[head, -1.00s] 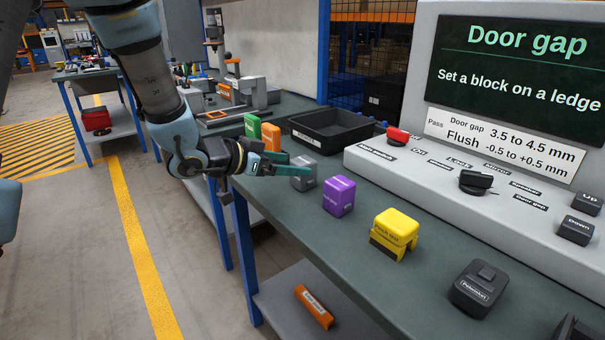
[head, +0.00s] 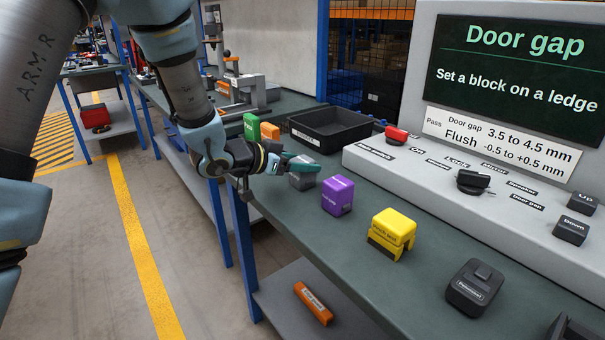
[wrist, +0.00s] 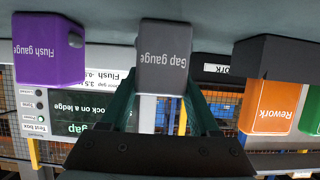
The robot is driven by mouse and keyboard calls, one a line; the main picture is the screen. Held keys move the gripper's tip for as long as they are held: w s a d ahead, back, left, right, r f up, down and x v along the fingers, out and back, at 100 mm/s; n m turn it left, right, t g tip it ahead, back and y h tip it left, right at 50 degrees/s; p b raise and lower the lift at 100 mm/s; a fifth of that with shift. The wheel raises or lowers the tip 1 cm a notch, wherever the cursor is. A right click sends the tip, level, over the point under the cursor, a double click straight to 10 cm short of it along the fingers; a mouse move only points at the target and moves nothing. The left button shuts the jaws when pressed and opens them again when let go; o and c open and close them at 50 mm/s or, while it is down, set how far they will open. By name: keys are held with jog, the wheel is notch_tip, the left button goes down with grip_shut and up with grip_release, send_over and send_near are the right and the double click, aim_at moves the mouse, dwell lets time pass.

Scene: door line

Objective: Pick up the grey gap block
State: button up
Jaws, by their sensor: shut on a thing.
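The grey gap block (head: 302,177) stands on the green bench top, left of the purple block. In the wrist view the grey block (wrist: 163,72) is labelled "Gap gauge" and sits between the two green fingers. My gripper (head: 300,164) reaches it from the left and is shut on it. The gripper also shows in the wrist view (wrist: 163,95), one finger on each side of the block. The near finger hides part of the block in the head view. The block appears to rest on the bench; I cannot tell whether it is lifted at all.
The purple "Flush gauge" block (head: 337,196) stands close to the right. A yellow block (head: 392,233) and a dark device (head: 474,287) lie further right. A black tray (head: 331,130) and orange (head: 270,131) and green (head: 251,126) blocks are behind. The grey console (head: 440,168) borders the bench.

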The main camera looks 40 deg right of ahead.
grip_shut()
jog(key=shift+r, duration=0.1)
